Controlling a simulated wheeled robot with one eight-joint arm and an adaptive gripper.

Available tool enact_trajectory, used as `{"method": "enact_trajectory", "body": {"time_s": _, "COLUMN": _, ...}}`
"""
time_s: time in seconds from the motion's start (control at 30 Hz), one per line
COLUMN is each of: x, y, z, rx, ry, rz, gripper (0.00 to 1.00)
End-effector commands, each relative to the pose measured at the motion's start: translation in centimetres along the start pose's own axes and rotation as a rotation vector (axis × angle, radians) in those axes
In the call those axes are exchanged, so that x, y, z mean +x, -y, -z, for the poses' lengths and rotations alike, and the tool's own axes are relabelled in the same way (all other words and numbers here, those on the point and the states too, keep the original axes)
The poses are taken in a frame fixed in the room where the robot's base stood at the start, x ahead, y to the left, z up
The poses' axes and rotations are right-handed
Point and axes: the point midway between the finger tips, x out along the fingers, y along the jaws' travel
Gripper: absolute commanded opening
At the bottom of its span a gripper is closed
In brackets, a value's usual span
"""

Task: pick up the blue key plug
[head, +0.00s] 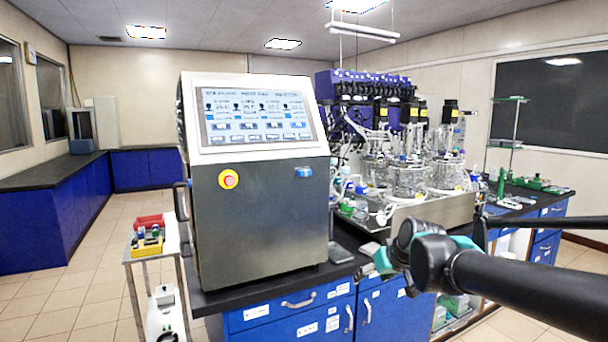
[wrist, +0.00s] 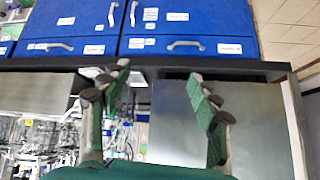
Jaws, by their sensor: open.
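A small blue piece that looks like the blue key plug (head: 303,172) sits on the dark front panel of the console (head: 262,225), at the upper right below the screen. It is too small to tell how it is seated. My gripper (head: 376,262) is right of the console and lower than the blue piece, apart from it, above the bench. In the wrist view my gripper (wrist: 160,72) has its green-padded fingers spread with nothing held between them. The blue piece cannot be made out in the wrist view.
A red and yellow emergency button (head: 228,179) is left of the blue piece on the same panel. Glass bioreactor vessels (head: 408,178) stand in a metal tray behind my gripper. A small cart (head: 155,252) with bins stands left. Blue drawers (wrist: 185,22) lie below the dark bench edge.

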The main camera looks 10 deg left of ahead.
Motion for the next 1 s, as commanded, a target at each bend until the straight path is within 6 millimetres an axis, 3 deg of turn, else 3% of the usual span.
{"method": "enact_trajectory", "body": {"time_s": 0.03, "x": -1.1, "y": 1.2, "z": 3.5, "rx": -0.029, "ry": -0.045, "rz": 0.027, "gripper": 0.62}}
{"method": "enact_trajectory", "body": {"time_s": 0.2, "x": -6.2, "y": 5.3, "z": 14.6, "rx": -0.118, "ry": -0.210, "rz": 0.096, "gripper": 0.62}}
{"method": "enact_trajectory", "body": {"time_s": 0.3, "x": -9.8, "y": 7.5, "z": 19.8, "rx": -0.155, "ry": -0.297, "rz": 0.122, "gripper": 0.62}}
{"method": "enact_trajectory", "body": {"time_s": 0.4, "x": -12.9, "y": 9.1, "z": 23.7, "rx": -0.181, "ry": -0.367, "rz": 0.136, "gripper": 0.62}}
{"method": "enact_trajectory", "body": {"time_s": 0.53, "x": -15.8, "y": 10.4, "z": 26.6, "rx": -0.199, "ry": -0.423, "rz": 0.143, "gripper": 0.62}}
{"method": "enact_trajectory", "body": {"time_s": 0.67, "x": -16.6, "y": 10.9, "z": 27.8, "rx": -0.205, "ry": -0.445, "rz": 0.144, "gripper": 0.62}}
{"method": "enact_trajectory", "body": {"time_s": 0.77, "x": -15.6, "y": 11.1, "z": 28.4, "rx": -0.207, "ry": -0.446, "rz": 0.145, "gripper": 0.62}}
{"method": "enact_trajectory", "body": {"time_s": 1.0, "x": -11.3, "y": 12.0, "z": 30.2, "rx": -0.206, "ry": -0.445, "rz": 0.145, "gripper": 0.62}}
